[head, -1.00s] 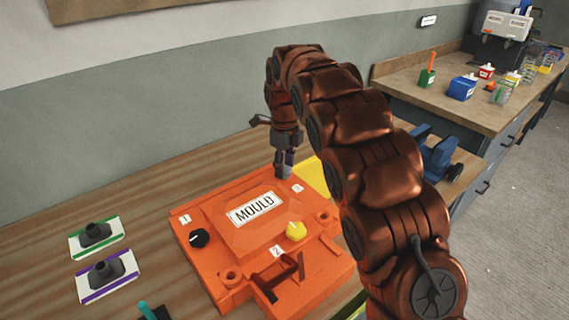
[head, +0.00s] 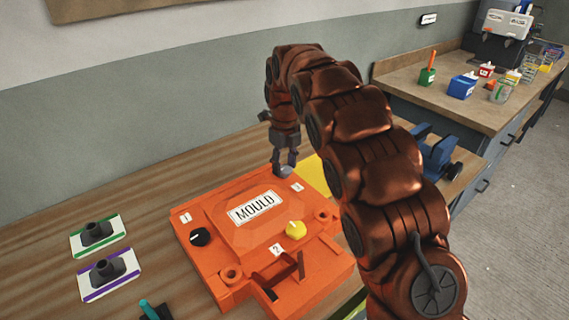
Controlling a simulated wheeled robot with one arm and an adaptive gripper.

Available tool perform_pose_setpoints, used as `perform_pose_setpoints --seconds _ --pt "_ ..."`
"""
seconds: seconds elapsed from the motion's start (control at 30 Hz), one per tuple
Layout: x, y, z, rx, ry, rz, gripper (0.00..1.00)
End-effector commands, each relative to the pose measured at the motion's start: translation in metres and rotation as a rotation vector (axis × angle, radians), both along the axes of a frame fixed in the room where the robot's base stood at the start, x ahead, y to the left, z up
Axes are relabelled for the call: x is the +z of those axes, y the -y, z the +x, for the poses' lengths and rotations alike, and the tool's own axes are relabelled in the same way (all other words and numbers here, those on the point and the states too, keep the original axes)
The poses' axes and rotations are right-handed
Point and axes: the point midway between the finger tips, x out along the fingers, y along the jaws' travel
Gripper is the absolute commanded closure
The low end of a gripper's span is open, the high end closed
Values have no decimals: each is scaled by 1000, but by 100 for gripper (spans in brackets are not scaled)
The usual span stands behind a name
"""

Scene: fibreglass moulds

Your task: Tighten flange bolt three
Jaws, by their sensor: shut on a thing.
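The orange mould (head: 222,272) lies on the wooden bench, with a raised block labelled MOULD on top. A black bolt knob (head: 200,237) sits by label 1 and a yellow one (head: 296,230) by label 2, its white mark showing. A blue-grey bolt knob (head: 287,172), flange bolt three, sits at the far corner near label 3 (head: 297,187). My gripper (head: 285,166) points down over this corner and is shut on the blue-grey knob. The fingers partly hide the knob.
Two cards with dark fittings, green-edged (head: 118,242) and purple-edged (head: 88,288), lie left of the mould. A yellow sheet (head: 313,173) shows behind it. A blue vise (head: 435,155) stands to the right.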

Motion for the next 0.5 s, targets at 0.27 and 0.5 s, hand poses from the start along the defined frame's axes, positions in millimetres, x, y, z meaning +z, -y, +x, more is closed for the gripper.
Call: perform_pose_setpoints --seconds 0.27,0.5 --pt "1 -1 1 1 4 2 39" --pt "1 -1 0 2 2 2 29"
